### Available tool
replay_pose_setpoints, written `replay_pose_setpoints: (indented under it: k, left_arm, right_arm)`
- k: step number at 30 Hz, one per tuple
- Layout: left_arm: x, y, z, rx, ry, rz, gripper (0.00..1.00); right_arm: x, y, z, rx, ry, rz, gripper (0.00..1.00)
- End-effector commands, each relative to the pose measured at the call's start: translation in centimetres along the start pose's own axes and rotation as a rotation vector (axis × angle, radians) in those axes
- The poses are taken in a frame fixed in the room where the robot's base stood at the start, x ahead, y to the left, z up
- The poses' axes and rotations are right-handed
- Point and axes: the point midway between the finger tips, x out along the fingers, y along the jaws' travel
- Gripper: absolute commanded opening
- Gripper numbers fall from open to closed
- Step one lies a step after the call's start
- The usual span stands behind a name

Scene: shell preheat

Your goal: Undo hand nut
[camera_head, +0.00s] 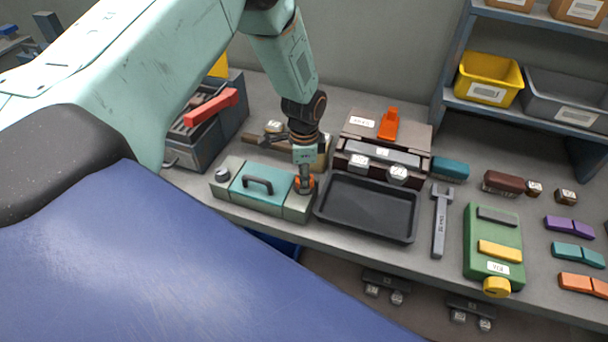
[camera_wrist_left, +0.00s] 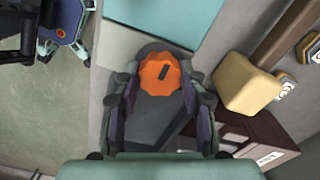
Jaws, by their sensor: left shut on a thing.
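The hand nut (camera_wrist_left: 160,75) is an orange lobed knob with a dark slot mark on its top. It sits at the right end of a grey box with a teal lid (camera_head: 263,184) and a dark handle. My left gripper (camera_head: 304,182) comes down from above onto the nut, with its fingers on either side of it. In the left wrist view the gripper's two dark fingers (camera_wrist_left: 159,98) are shut on the nut. My right gripper is not in view.
A black tray (camera_head: 366,232) lies right of the box, with a grey wrench (camera_head: 440,222) and a green block unit (camera_head: 482,240) beyond it. A dark brown case (camera_head: 418,131) with an orange part stands behind the tray. A toolbox (camera_head: 232,112) stands behind left.

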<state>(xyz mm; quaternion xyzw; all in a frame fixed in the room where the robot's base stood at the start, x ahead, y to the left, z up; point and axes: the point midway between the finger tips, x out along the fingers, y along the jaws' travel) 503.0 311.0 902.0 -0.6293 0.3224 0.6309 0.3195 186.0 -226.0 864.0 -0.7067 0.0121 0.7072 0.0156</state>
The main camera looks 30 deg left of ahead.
Motion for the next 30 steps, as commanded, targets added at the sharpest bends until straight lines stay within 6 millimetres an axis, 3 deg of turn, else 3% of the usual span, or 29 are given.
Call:
replay_pose_setpoints:
  k: [6, 17, 30]
  left_arm:
    - [-0.1, -0.2, -0.1, 0.000, 0.003, -0.005, 0.10]
    - [-0.2, -0.2, -0.1, -0.065, 0.004, -0.006, 0.10]
    - [-0.3, -0.3, -0.2, -0.424, 0.006, -0.007, 0.10]
  right_arm:
    - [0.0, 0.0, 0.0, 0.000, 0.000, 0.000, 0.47]
    - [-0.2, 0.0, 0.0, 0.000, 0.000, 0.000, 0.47]
    - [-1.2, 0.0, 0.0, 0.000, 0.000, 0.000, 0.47]
